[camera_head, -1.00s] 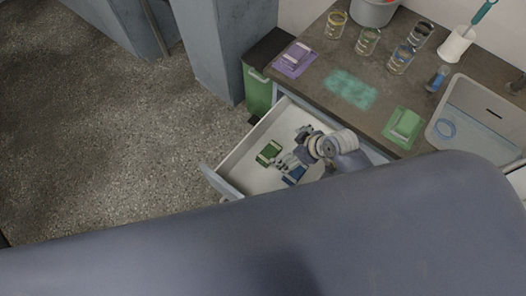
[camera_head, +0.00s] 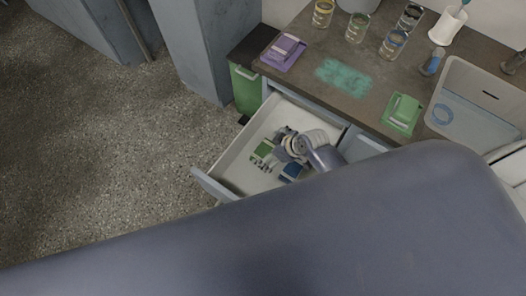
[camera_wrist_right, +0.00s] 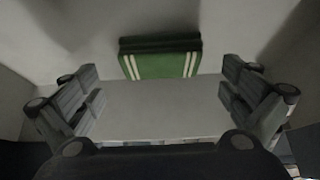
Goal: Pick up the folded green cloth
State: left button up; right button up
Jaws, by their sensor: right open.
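The folded green cloth (camera_head: 263,149) lies in the open drawer (camera_head: 228,180). My left gripper is not in view.
A green bin (camera_head: 245,88) stands beside the drawer.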

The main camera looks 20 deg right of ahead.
aim_at(263, 150)
jog(key=shift+x, duration=2.2)
jog(key=shift+a, duration=0.1)
jog(key=shift+c, duration=0.2)
jog(key=c, duration=0.9)
